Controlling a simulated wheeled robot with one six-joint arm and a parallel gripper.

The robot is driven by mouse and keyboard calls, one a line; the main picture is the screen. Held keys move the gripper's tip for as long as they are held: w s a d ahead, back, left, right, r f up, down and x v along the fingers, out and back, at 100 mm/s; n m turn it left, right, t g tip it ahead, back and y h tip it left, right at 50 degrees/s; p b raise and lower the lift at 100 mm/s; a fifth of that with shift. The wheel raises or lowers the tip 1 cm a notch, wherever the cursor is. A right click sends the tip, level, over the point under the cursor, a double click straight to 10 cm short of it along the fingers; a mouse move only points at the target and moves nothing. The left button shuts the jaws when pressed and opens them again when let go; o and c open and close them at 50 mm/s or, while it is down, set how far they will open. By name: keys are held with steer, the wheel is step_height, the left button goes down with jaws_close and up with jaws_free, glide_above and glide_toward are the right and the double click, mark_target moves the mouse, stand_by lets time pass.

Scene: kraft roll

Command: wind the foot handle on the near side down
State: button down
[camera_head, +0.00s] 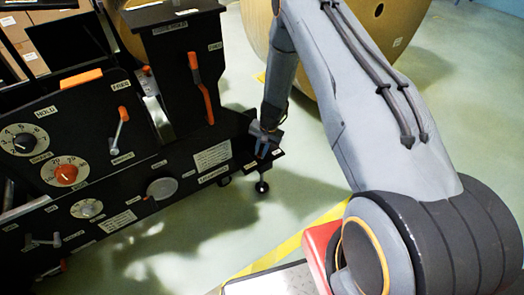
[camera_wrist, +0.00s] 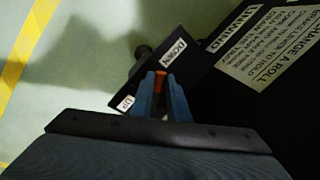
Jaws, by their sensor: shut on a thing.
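The black machine (camera_head: 185,125) fills the left of the head view. My gripper (camera_head: 266,146) is at the machine's right end, low on its side, above a dark foot with a round black end (camera_head: 262,187). In the wrist view my gripper (camera_wrist: 162,90) has its two blue-grey fingers closed around a small orange-red handle (camera_wrist: 160,79). The handle sits over a black plate (camera_wrist: 178,78) with the labels DOWN (camera_wrist: 174,53) and UP (camera_wrist: 126,103). The fingers hide most of the handle. A dark round knob (camera_wrist: 143,51) shows beyond the plate.
Dials and levers with orange or grey grips cover the machine's front, including an orange lever (camera_head: 203,92). A large brown roll (camera_head: 330,45) stands behind my arm. A yellow floor stripe (camera_head: 290,245) runs in front. The pale green floor (camera_head: 180,250) nearby is clear.

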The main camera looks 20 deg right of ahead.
steer(key=m, duration=0.3)
steer(key=a+m, duration=0.1)
steer(key=shift+w+t+h, duration=0.25)
steer(key=shift+t+h, duration=0.05)
steer(key=shift+w+a+m, duration=0.1)
steer(key=shift+w+m, duration=0.15)
steer(key=shift+m, duration=1.25)
steer(key=shift+h, duration=0.3)
steer(key=c, duration=1.7)
jaws_free()
steer(key=r, duration=0.2)
steer(key=s+r, duration=0.1)
steer(key=r, duration=0.2)
steer(key=r+p, duration=0.1)
steer(key=r, duration=0.1)
steer(key=shift+s+d+r, duration=0.2)
steer(key=shift+r, duration=0.15)
